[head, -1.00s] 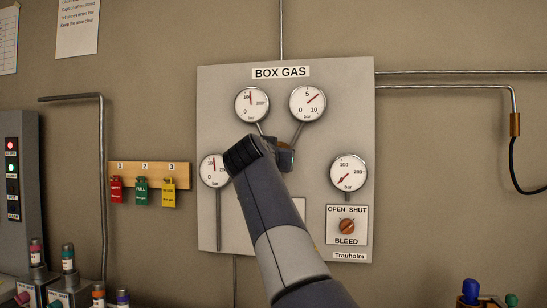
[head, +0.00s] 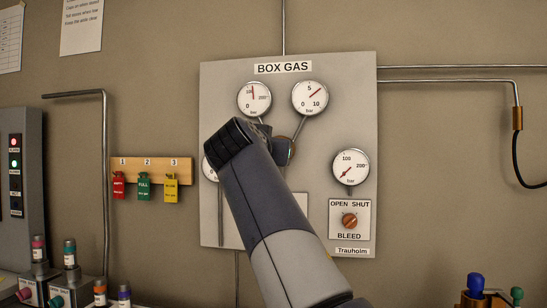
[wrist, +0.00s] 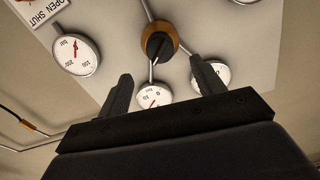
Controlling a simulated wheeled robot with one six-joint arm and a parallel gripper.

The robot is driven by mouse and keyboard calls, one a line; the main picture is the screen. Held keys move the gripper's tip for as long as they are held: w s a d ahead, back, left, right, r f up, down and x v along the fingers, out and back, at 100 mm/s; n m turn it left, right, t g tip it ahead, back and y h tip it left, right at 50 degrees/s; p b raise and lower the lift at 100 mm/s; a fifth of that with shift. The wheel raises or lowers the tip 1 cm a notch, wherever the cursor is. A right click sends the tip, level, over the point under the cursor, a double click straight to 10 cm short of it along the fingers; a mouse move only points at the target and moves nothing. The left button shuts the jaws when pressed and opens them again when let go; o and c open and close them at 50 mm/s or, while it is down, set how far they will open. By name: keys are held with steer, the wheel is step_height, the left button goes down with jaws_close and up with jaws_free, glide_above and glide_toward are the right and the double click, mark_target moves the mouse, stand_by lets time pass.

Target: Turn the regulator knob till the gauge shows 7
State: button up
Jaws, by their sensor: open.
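The regulator knob (wrist: 159,45) is black on a round brass body in the wrist view. In the head view only a brown edge of the regulator (head: 288,147) shows past my arm. The 0–10 bar gauge (head: 310,98) is above it, its red needle pointing up and right, past 5, at roughly 7. This gauge also shows upside down in the wrist view (wrist: 154,96). My gripper (wrist: 163,84) is open and empty, its fingers apart, with the knob beyond the fingertips. In the head view my wrist hides most of the gripper.
Other gauges sit on the BOX GAS panel (head: 227,90): one upper left (head: 254,99), one right (head: 350,167), one partly behind my arm. An orange bleed knob (head: 350,220) is below right. Coloured tags (head: 144,186) hang at left. Pipes run along the wall.

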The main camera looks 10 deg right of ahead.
steer(key=shift+v, duration=1.55)
steer(key=shift+w, duration=0.15)
steer(key=p+x, duration=0.3)
steer(key=x, duration=0.7)
steer(key=shift+w+d, duration=0.15)
steer(key=shift+w, duration=0.05)
